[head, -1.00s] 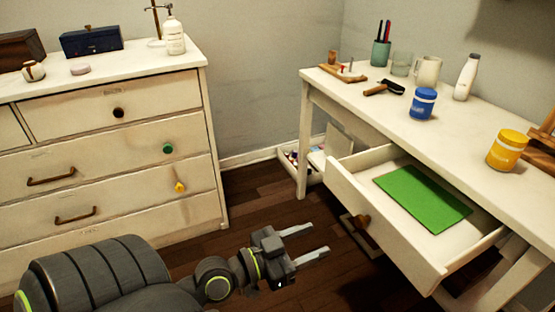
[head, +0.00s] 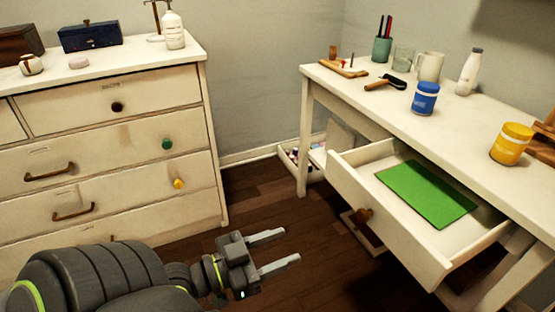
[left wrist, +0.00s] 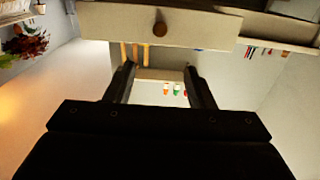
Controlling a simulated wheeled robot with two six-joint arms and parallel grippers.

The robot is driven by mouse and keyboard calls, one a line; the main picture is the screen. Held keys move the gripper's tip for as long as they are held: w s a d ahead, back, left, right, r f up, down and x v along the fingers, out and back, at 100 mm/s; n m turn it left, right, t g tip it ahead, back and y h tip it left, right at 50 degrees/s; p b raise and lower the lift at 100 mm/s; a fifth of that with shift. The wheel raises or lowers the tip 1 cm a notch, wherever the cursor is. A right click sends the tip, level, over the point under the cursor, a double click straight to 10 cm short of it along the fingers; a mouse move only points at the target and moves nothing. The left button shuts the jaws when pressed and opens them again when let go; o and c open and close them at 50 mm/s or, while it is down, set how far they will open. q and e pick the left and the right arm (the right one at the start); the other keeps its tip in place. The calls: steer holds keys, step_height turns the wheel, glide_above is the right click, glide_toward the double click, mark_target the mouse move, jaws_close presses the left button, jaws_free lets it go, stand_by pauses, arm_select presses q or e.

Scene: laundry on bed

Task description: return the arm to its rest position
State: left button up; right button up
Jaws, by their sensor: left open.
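My left gripper (head: 272,252) is open and empty in the head view, low over the dark floor between the dresser and the desk. Its two fingers point right, toward the desk. In the left wrist view its fingers (left wrist: 160,85) stand apart with nothing between them. That view looks toward a drawer front with a round brown knob (left wrist: 160,28), some way beyond the fingertips. My right gripper is in neither view.
The desk's drawer (head: 385,218) stands open with a green sheet (head: 425,195) inside. The desk top (head: 470,128) holds blue and yellow jars, mugs and a bottle. A cream dresser (head: 105,135) stands at left. A low tray (head: 290,155) lies by the wall.

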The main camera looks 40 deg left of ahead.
arm_select(q)
steer(key=shift+w, duration=0.1)
stand_by(0.6)
